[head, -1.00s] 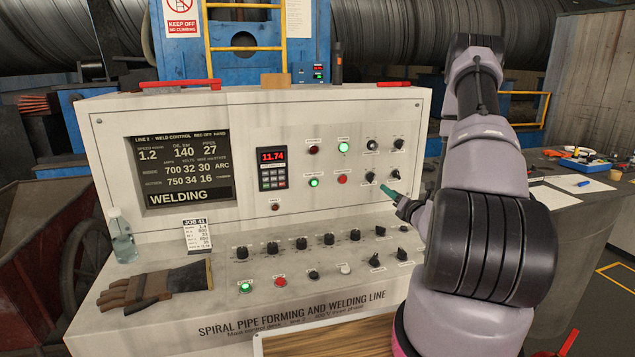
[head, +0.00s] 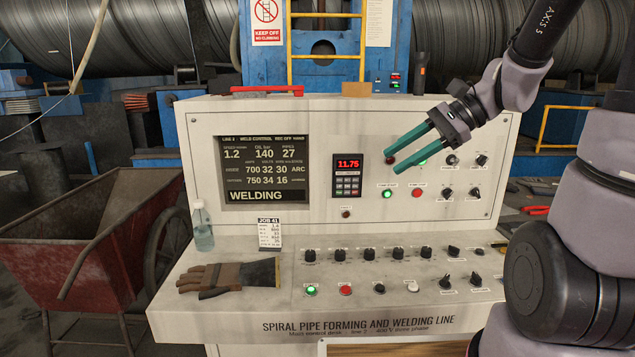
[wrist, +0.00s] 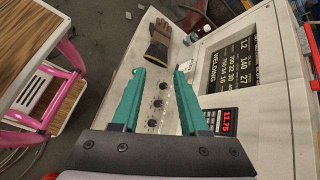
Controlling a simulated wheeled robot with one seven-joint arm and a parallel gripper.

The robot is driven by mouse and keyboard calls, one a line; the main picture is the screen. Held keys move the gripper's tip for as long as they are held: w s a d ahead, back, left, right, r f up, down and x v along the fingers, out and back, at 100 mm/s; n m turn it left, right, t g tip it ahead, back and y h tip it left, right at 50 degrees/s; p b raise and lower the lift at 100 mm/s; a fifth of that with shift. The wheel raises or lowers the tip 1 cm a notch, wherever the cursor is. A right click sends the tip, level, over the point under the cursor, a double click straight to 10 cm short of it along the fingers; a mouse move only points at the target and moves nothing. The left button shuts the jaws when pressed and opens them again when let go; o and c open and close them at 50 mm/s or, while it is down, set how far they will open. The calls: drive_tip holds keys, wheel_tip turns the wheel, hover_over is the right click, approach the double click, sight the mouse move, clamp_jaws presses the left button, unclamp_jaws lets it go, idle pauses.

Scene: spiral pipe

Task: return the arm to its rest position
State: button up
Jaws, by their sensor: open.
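My gripper (head: 404,146) has two green fingers that stand apart with nothing between them. In the head view it hangs in front of the upper panel of the control desk (head: 205,322), to the right of the keypad unit (head: 348,175), and hides part of the upper button row. My arm comes in from the right. In the wrist view the open fingers (wrist: 158,84) point over the desk's lower panel, with several black knobs showing between them. I cannot tell the exact gap from fingers to panel.
A brown glove (head: 228,277), a clear bottle (head: 202,228) and a job card (head: 269,233) stand or lie on the desk's left. A red cart (head: 100,245) is left of the desk. In the wrist view a pink-framed wooden stool (wrist: 35,55) is at the left.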

drive_tip(key=s+d+r+n+t+h, duration=0.5)
drive_tip(key=d+r+n+t+h, duration=0.1)
drive_tip(key=d+r+n+h, duration=0.2)
drive_tip(key=shift+s+d+h, duration=0.25)
drive_tip(key=shift+s+h, duration=0.05)
drive_tip(key=shift+s, duration=0.1)
